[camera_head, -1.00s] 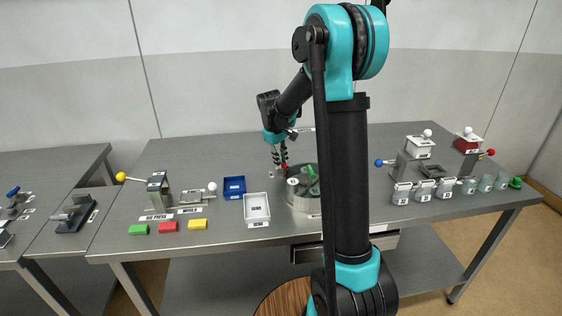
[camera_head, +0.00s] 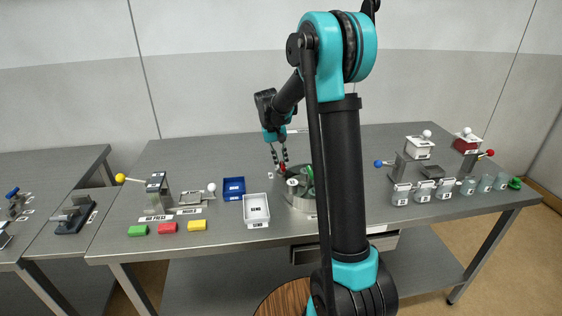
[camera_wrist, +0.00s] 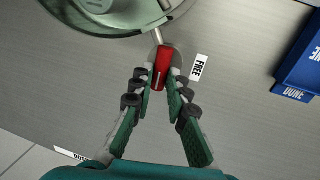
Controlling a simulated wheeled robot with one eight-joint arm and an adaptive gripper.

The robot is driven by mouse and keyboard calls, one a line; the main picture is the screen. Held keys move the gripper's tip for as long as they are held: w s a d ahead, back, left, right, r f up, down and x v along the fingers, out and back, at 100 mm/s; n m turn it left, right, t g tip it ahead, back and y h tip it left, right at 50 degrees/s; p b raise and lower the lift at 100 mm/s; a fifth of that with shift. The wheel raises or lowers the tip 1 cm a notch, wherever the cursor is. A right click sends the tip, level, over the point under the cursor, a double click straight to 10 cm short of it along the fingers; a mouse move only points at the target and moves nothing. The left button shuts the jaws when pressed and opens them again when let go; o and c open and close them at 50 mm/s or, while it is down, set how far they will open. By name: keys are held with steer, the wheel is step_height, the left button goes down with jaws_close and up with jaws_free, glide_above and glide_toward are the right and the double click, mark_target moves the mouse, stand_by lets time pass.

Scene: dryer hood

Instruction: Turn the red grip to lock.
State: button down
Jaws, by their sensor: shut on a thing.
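The red grip (camera_wrist: 162,68) sits at the end of a short metal rod that runs to the round metal hood fixture (camera_wrist: 120,22). In the wrist view the two fingers of my gripper (camera_wrist: 163,88) close on the grip from both sides. A label reading FREE (camera_wrist: 199,67) lies just right of the grip. In the head view the grip shows as a small red spot (camera_head: 282,168) at my gripper's fingertips, at the left side of the round fixture (camera_head: 298,201). My arm hides the fixture's right part.
A blue tray (camera_head: 234,186) and a white tray (camera_head: 257,222) stand left of the fixture. Coloured blocks (camera_head: 168,227) and a yellow-knobbed press (camera_head: 156,190) are farther left. Several grey cups (camera_head: 445,188) line the right side. The table's back is clear.

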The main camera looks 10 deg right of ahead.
stand_by(0.3)
steer(key=c, duration=1.5)
jaws_free()
steer(key=r, duration=0.4)
steer(key=a+r, duration=0.1)
steer(key=r, duration=0.3)
steer(key=a+r, duration=0.1)
steer(key=r, duration=0.2)
steer(key=shift+a+r, duration=0.2)
steer(key=shift+r, duration=0.2)
